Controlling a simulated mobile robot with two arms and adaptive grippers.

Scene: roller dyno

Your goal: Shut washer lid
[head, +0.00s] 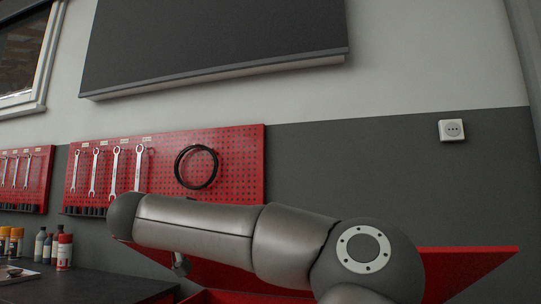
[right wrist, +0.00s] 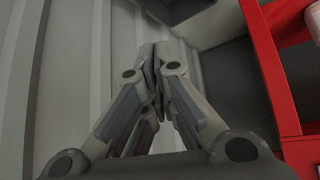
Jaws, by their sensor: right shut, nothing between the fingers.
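A red panel (head: 472,266), which looks like the raised washer lid, shows low in the head view. My grey arm lies across in front of it and hides most of its middle. More red (head: 215,297), perhaps the washer body, shows just below the arm. In the right wrist view my right gripper (right wrist: 157,62) is shut and empty, with its fingertips together. A red frame (right wrist: 268,70) stands to its right; I cannot tell which part of the washer it is. My left gripper is out of view.
A dark workbench (head: 85,284) with several bottles (head: 64,251) stands at the lower left. A red pegboard (head: 235,160) with wrenches and a black coil (head: 196,167) hangs behind. A ribbed grey surface (right wrist: 60,70) lies left of the fingers.

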